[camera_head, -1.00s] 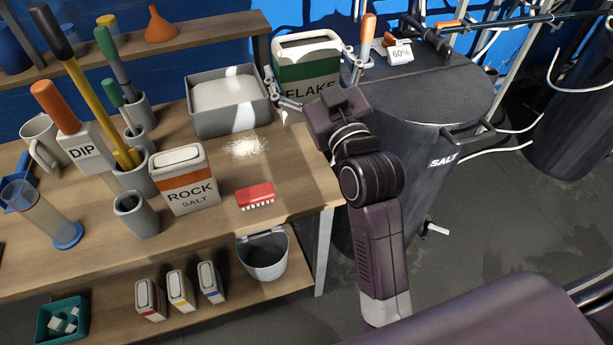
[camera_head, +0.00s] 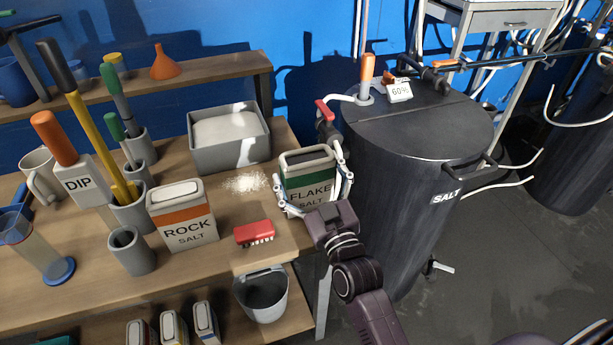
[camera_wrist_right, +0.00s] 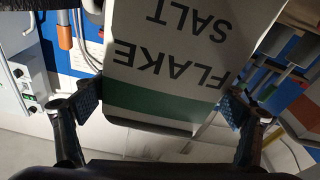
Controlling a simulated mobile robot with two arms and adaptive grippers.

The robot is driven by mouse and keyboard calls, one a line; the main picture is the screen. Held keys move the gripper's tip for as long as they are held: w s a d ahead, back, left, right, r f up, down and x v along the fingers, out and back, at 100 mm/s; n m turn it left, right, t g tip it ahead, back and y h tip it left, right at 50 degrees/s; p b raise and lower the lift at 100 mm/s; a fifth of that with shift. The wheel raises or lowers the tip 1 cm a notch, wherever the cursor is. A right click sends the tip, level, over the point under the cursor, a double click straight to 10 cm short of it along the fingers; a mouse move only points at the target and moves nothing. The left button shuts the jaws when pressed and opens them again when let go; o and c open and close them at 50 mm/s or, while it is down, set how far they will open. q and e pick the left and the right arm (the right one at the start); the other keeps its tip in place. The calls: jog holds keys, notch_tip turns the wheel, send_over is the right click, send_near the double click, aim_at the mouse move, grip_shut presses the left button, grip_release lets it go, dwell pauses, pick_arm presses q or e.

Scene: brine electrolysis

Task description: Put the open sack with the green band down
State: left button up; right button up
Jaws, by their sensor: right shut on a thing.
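The open sack with the green band (camera_head: 308,165), marked FLAKE SALT, is upright at the right end of the wooden table (camera_head: 215,262). Its top is open. My right gripper (camera_head: 313,192) is shut on it, one finger on each side. I cannot tell if the sack's base touches the table, as the gripper hides it. In the right wrist view the sack (camera_wrist_right: 190,55) fills the middle with its lettering upside down, between the two fingers. My left gripper is not in view.
A grey tray of white salt (camera_head: 261,153) stands behind left of the sack. Spilled salt (camera_head: 246,182), a red brush (camera_head: 254,232) and the ROCK SALT sack (camera_head: 183,215) lie to its left. A dark SALT barrel (camera_head: 400,190) stands close on the right.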

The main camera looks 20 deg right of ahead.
jog(key=shift+f, duration=0.9)
jog(key=shift+f, duration=0.1)
jog(key=o, duration=1.9)
jog(key=s+f+p, duration=0.1)
jog(key=s+p, duration=0.1)
jog(key=s, duration=1)
jog(key=shift+d+f, duration=0.3)
jog(key=shift+d, duration=0.05)
